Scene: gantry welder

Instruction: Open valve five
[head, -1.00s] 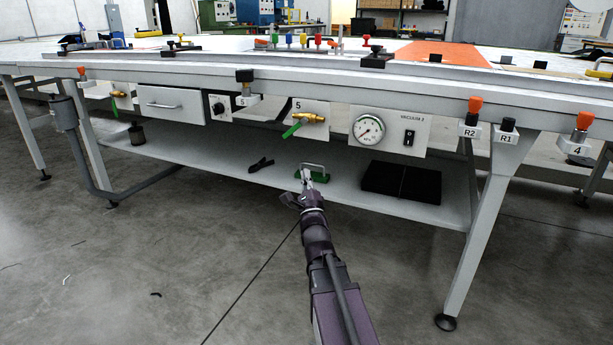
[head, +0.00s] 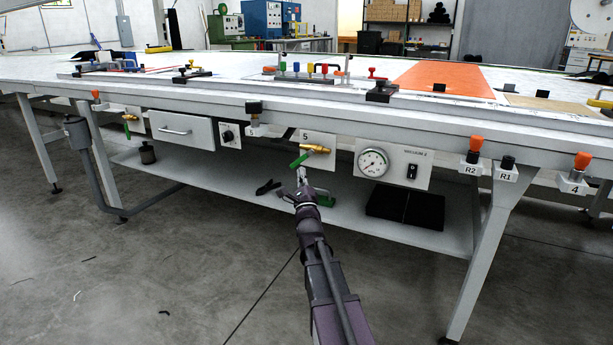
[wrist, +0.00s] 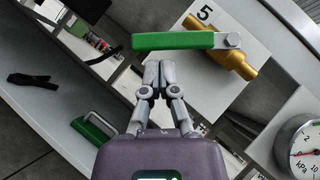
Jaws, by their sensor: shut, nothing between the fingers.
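Valve five is a brass valve (head: 317,148) with a green lever handle (head: 300,159) on a white plate marked 5 (head: 318,165) under the table edge. In the head view the lever slants down to the left from the brass body. In the wrist view the green lever (wrist: 173,41) lies across the picture, joined to the brass body (wrist: 232,62) at its right end. My gripper (head: 301,171) is shut and empty; in the wrist view its fingertips (wrist: 157,68) are just below the lever's middle. I cannot tell whether they touch it.
A vacuum gauge (head: 373,163) and a black switch (head: 411,171) are right of the valve. A drawer (head: 181,130) and a knob (head: 228,136) are left.

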